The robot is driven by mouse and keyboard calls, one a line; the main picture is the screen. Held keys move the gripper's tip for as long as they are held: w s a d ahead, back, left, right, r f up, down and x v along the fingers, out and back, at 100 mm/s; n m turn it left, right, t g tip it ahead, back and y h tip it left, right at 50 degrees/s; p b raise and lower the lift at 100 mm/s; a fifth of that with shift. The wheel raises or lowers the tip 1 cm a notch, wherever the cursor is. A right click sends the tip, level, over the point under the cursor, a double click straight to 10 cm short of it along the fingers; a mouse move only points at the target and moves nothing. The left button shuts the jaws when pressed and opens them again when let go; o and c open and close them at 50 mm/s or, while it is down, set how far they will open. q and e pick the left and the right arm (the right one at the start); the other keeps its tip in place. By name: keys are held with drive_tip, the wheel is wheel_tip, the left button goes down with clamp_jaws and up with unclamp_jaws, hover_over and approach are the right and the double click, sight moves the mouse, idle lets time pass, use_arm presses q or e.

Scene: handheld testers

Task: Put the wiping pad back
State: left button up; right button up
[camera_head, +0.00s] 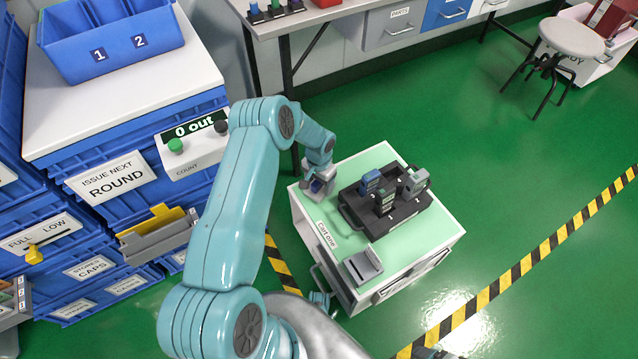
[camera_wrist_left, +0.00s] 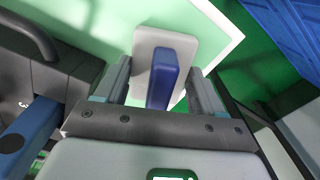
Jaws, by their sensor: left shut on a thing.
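The wiping pad (camera_wrist_left: 144,56) is a pale grey block with a blue grip on it. It lies between the fingers of my left gripper (camera_wrist_left: 160,88) in the left wrist view, and the gripper is shut on it. In the head view my left gripper (camera_head: 321,187) is at the back left corner of the pale green top of the cart (camera_head: 323,217). The blue of the pad shows there, mostly covered by the gripper. I cannot tell whether the pad touches the cart top.
A black tray (camera_head: 352,210) with several upright testers stands on the cart, right of my left gripper. A grey holder (camera_head: 362,265) lies at the cart's front. Blue drawers with a white top (camera_head: 120,100) stand left. The cart top between gripper and holder is clear.

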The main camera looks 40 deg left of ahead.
use_arm(q)
drive_tip(key=shift+f, duration=0.15)
drive_tip(key=o, duration=0.9)
drive_tip(key=shift+o, duration=0.2)
